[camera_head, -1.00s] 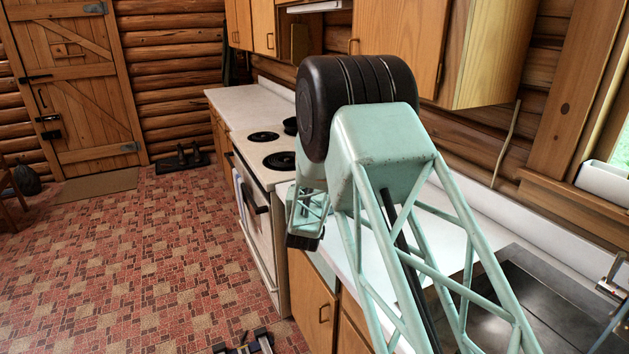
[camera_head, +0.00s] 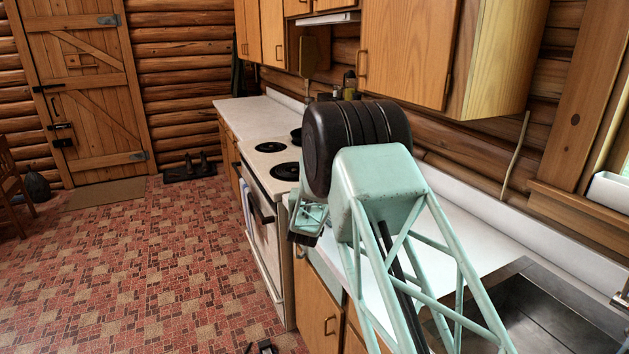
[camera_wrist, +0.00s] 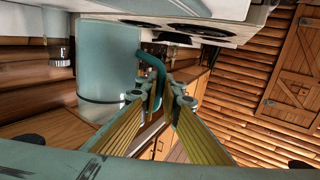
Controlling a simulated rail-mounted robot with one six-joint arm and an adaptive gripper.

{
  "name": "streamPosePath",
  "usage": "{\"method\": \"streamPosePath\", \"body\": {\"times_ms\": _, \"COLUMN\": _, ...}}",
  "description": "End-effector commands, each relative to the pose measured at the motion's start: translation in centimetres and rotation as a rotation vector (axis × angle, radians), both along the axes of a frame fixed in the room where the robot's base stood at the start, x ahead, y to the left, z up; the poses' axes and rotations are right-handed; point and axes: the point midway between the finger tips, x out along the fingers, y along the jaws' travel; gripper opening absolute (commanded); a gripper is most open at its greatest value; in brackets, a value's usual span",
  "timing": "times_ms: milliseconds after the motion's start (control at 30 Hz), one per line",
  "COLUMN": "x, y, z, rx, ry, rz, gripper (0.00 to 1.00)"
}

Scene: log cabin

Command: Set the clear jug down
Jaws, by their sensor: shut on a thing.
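In the wrist view the clear jug (camera_wrist: 108,65) is a pale blue-grey cylinder with a teal handle (camera_wrist: 153,66). My gripper (camera_wrist: 168,98) has its two yellow-padded fingers closed around the lower end of that handle. The jug's body is beside the fingers, to the left. I cannot tell whether the jug touches a surface. In the head view my arm hides the jug, and only a small part of the gripper (camera_head: 302,238) shows left of the arm.
The white counter (camera_head: 455,225) runs along the log wall between the stove (camera_head: 268,160) and the steel sink (camera_head: 540,315). Bottles (camera_head: 350,84) stand behind my arm. Wooden upper cabinets (camera_head: 410,50) overhang the counter. A jar-like thing (camera_wrist: 58,45) is near the jug.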

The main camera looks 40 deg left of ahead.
Motion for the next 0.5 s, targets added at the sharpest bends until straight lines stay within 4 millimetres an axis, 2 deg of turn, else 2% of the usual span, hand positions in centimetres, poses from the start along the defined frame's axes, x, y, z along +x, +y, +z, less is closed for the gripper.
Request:
{"method": "streamPosePath", "body": {"times_ms": 367, "x": 0.4, "y": 0.5, "z": 0.2, "rx": 0.002, "ry": -0.003, "rz": 0.0, "gripper": 0.0}}
{"method": "streamPosePath", "body": {"times_ms": 500, "x": 0.4, "y": 0.6, "z": -1.2, "rx": 0.001, "ry": -0.002, "rz": 0.0, "gripper": 0.0}}
